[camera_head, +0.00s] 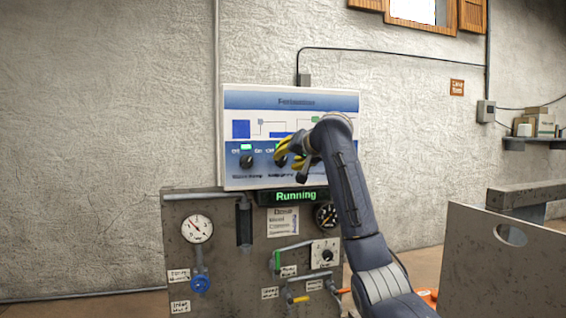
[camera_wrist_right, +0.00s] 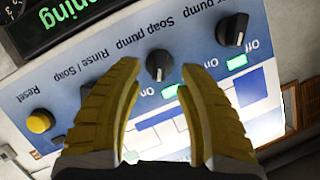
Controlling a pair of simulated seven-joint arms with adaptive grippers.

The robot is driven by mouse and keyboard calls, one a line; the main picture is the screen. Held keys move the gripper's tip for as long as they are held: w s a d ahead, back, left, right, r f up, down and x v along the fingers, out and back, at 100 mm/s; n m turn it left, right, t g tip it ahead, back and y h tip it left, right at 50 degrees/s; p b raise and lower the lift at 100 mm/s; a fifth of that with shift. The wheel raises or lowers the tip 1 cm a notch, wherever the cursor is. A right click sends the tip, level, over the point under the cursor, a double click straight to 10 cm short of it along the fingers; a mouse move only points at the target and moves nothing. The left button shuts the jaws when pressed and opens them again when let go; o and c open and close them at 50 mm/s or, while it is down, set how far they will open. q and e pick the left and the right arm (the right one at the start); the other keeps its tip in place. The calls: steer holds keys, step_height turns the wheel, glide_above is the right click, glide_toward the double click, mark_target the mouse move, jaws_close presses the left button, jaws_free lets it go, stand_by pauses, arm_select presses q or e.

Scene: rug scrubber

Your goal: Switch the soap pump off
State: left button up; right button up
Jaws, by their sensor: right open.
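The soap pump switch is a black rotary knob (camera_wrist_right: 159,64) on the white and blue control panel (camera_head: 240,103). In the right wrist view, which shows the panel upside down, the knob is between my open yellow fingertips, with a lit green lamp (camera_wrist_right: 170,91) by it. Its pointer position is hard to read. My right gripper (camera_wrist_right: 160,75) is open and faces the panel; contact with the knob cannot be told. In the head view the gripper (camera_head: 292,154) partly covers this area. My left gripper is not in view.
Another black knob (camera_wrist_right: 233,30) with a green lamp sits beside the soap pump knob. A yellow reset button (camera_wrist_right: 40,121) is at the panel's other end. The display (camera_head: 295,196) below reads "Running". Gauges and valves are mounted lower. A grey board (camera_head: 490,265) stands right.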

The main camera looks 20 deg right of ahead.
mark_target(284, 161)
steer(key=shift+x, duration=1.9)
steer(key=shift+c, duration=0.2)
steer(key=shift+s+d, duration=0.1)
jaws_close()
steer(key=shift+f, duration=0.1)
